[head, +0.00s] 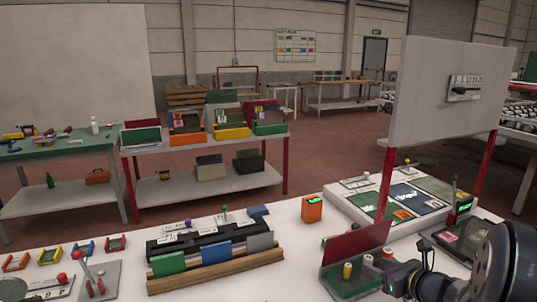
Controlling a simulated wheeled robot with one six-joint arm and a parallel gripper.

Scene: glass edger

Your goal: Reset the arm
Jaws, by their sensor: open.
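My arm comes in at the lower right, with a large dark round joint close to the camera. The exact gap between gripper and tray is hard to tell.
A dark rack (210,239) with green and blue plates stands mid-table. An orange box (312,208) and a panel tray (350,200) are behind. A grey upright board (440,95) on red posts rises at right. Levers (88,280) and small coloured holders (82,248) are at left.

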